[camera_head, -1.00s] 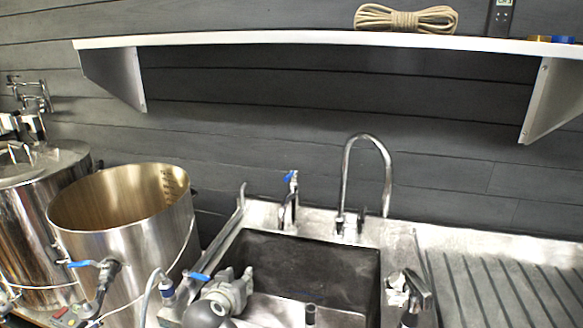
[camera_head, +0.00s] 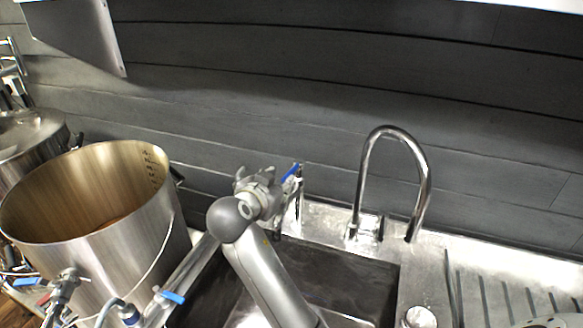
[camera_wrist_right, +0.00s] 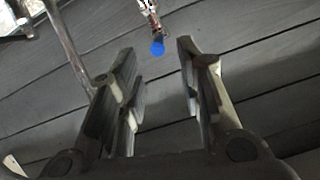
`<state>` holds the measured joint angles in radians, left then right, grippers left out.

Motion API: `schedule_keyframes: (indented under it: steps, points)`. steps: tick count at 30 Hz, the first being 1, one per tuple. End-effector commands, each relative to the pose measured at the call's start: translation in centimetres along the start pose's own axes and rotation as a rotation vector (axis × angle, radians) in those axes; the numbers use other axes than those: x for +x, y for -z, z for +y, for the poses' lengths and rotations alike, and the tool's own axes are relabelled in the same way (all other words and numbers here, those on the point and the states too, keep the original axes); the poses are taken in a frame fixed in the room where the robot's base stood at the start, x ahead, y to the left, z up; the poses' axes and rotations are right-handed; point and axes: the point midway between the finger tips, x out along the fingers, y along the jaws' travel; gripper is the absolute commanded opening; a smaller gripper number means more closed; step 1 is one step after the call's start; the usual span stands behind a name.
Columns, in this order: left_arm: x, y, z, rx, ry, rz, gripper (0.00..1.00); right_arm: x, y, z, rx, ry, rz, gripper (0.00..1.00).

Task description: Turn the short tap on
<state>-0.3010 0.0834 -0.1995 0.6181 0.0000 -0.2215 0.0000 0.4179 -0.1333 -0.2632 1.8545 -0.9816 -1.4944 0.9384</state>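The short tap (camera_head: 299,205) stands at the back edge of the sink, with its blue handle (camera_head: 291,173) at the top. My right gripper (camera_head: 262,182) is just left of the handle in the head view. In the right wrist view, the fingers of the right gripper (camera_wrist_right: 158,68) are wide apart and empty. The blue handle tip (camera_wrist_right: 157,48) shows in the gap between the fingertips, and I see no contact. My left gripper is not in view.
A tall curved tap (camera_head: 365,180) stands right of the short tap. The sink (camera_head: 350,292) lies below my right arm. A large steel pot (camera_head: 115,240) stands on the left, with a blue-handled valve (camera_head: 172,297) near it. A ribbed drainboard (camera_head: 490,290) is on the right.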

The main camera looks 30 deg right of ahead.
Motion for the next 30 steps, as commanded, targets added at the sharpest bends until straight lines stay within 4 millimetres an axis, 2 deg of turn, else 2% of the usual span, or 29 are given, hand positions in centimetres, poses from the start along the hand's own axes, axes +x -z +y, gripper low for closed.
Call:
schedule_keyframes:
  steps: [2, 5, 9, 13, 18, 27, 30]
  points:
    - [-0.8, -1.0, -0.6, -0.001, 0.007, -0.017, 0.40, 1.4, 0.3, 0.2, -0.003, -0.006, 0.001, 0.34]
    - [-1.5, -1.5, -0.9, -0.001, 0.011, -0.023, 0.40, 3.5, 0.4, 0.1, -0.005, -0.005, 0.002, 0.34]
    - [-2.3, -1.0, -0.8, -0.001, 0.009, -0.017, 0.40, 6.1, 0.4, 0.1, -0.005, -0.005, 0.002, 0.34]
    - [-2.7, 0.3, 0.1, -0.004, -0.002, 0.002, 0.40, 7.8, 0.2, 0.1, -0.004, -0.003, 0.001, 0.34]
    - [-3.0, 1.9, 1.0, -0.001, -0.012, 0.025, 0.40, 9.0, 0.1, 0.1, -0.002, -0.001, 0.000, 0.34]
    - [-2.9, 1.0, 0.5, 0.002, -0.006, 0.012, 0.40, 9.2, 0.0, 0.1, 0.000, -0.001, 0.000, 0.34]
    - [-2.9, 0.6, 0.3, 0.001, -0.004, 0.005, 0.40, 9.2, 0.0, 0.1, 0.000, -0.001, 0.000, 0.22]
